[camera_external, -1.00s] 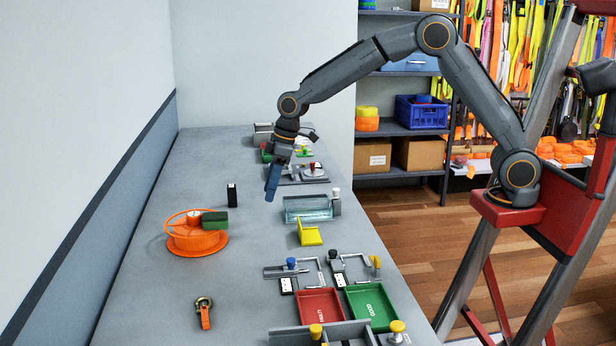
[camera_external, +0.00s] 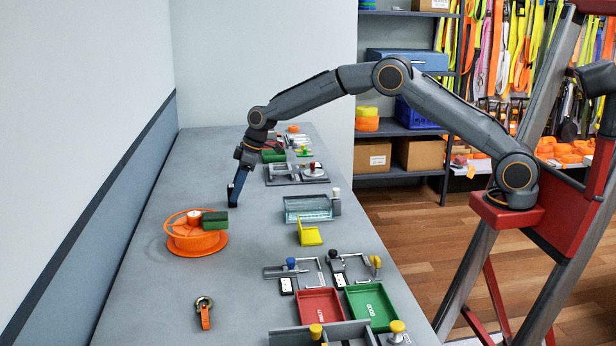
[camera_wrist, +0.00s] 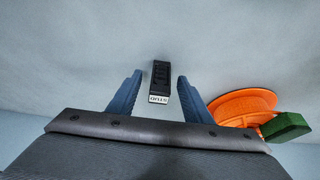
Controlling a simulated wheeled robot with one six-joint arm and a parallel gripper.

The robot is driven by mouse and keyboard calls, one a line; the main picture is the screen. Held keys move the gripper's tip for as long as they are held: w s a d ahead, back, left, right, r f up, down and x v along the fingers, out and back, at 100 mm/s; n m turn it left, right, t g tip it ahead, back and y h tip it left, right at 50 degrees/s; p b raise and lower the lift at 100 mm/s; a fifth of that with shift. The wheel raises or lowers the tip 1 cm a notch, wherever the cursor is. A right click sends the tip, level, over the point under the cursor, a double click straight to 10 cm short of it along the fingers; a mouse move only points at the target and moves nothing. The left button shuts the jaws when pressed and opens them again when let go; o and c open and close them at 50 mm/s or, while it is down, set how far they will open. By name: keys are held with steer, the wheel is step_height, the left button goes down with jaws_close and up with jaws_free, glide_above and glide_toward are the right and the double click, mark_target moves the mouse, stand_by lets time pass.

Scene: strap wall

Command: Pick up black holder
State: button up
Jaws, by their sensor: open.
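The black holder (camera_wrist: 160,77) is a small upright black block with a white label reading "STUD". In the wrist view it stands between and slightly beyond the two blue fingers of my gripper (camera_wrist: 159,90). The fingers are open, with a visible gap on each side of the holder.
An orange reel (camera_external: 190,240) with a green block (camera_external: 215,221) stands close by, and shows right of the fingers in the wrist view (camera_wrist: 238,101). A clear tray (camera_external: 306,209), yellow piece (camera_external: 309,233), red tray (camera_external: 318,306) and green tray (camera_external: 371,306) lie along the right side.

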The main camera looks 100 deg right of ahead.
steer(key=shift+x, duration=0.85)
